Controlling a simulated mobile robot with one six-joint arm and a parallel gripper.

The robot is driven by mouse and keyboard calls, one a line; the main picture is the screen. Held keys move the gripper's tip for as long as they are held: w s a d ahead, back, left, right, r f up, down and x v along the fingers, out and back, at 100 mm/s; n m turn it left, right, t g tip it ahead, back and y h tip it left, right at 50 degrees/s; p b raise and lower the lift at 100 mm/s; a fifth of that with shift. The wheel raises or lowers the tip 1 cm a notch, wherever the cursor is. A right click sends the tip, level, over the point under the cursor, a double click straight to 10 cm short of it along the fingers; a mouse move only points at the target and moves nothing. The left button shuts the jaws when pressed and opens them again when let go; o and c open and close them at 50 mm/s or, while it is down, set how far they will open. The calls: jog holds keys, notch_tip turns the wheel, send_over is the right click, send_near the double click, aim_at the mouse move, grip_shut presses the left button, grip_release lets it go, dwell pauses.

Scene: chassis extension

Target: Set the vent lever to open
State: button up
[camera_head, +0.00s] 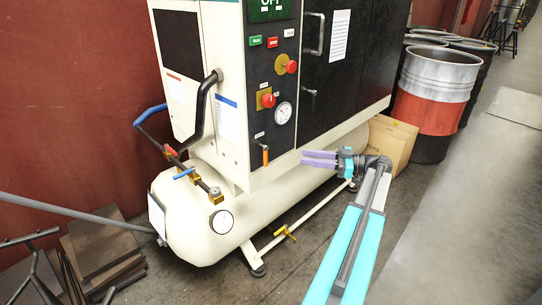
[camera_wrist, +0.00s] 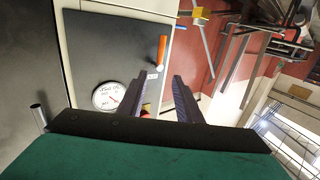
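A small orange lever (camera_head: 265,157) stands upright on the lower edge of the machine's dark front panel, below the round gauge (camera_head: 283,113). Its label is too small to read, so I cannot confirm it as the vent lever. In the wrist view the orange lever (camera_wrist: 162,50) shows beyond the fingertips, with the gauge (camera_wrist: 107,95) to its left. My gripper (camera_head: 304,159) is to the right of the lever in the head view, apart from it. Its two purple fingers are spread with nothing between them; the wrist view shows the open gap (camera_wrist: 160,76).
Two red knobs (camera_head: 267,101) (camera_head: 291,67) sit on the panel above. A blue-handled valve (camera_head: 184,174) is on the tank (camera_head: 185,230), and a yellow-handled valve (camera_head: 285,233) is low beneath. A cardboard box (camera_head: 391,143) and drums (camera_head: 437,90) stand right. The right floor is clear.

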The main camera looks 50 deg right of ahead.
aim_at(265, 156)
jog(key=shift+w, duration=0.1)
jog(key=x, duration=1.3)
jog(key=shift+w+a, duration=0.15)
jog(key=shift+w, duration=0.05)
grip_shut()
jog(key=shift+w+a+f, duration=0.1)
jog(key=shift+a, duration=0.1)
